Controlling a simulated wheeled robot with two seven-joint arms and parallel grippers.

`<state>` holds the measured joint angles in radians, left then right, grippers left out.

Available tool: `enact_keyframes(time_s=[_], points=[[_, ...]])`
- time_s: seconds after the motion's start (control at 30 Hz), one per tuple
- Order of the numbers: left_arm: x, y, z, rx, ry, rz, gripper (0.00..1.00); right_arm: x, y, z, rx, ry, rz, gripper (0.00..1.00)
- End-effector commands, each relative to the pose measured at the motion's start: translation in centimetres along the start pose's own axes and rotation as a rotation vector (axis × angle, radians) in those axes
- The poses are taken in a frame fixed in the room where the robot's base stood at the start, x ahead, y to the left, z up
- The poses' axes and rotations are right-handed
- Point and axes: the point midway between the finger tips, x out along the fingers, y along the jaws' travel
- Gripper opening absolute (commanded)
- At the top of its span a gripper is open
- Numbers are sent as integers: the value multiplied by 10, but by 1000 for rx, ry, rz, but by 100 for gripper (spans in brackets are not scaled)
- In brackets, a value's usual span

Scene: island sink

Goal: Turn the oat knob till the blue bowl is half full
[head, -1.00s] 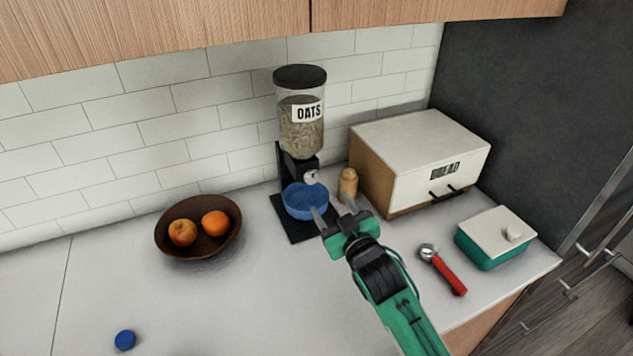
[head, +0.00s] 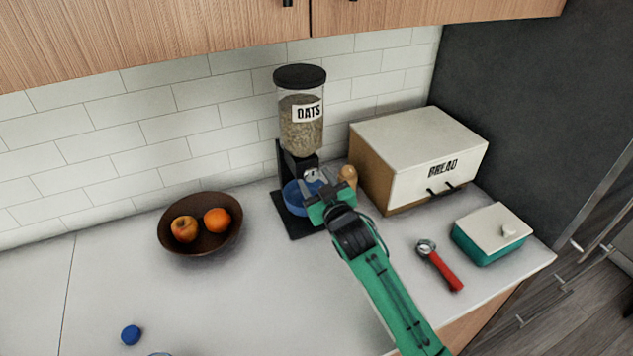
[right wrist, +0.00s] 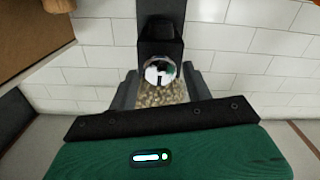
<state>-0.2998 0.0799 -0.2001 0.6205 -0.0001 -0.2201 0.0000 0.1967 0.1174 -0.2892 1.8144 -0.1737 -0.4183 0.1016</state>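The oat dispenser (head: 302,125) stands against the tiled wall, its clear hopper holding oats behind an "OATS" label. Its silver knob (head: 310,174) is on the black front. The knob also shows in the right wrist view (right wrist: 160,72). My left gripper is not in view.
A small wooden shaker (head: 348,177) and the bread box (head: 420,160) stand right of the dispenser. A red-handled tool (head: 440,265) and a teal lidded container (head: 490,235) lie farther right. A brown fruit bowl (head: 201,243) is left. A blue cap (head: 131,335) lies front left.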

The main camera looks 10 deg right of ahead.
Motion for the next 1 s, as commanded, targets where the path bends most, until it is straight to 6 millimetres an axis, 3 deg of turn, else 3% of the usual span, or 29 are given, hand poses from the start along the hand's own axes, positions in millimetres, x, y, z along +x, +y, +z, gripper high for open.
enact_keyframes(time_s=[0.03, 0.17, 0.57, 1.0], points=[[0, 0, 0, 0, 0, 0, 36, 0, 0, 0, 0, 0, 0, 39], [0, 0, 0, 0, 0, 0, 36, 0, 0, 0, 0, 0, 0, 14], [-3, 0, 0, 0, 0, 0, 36, 0, 0, -1, 69, -1, 0, 14], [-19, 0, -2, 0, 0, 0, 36, 0, 0, -2, 426, -1, 1, 14]])
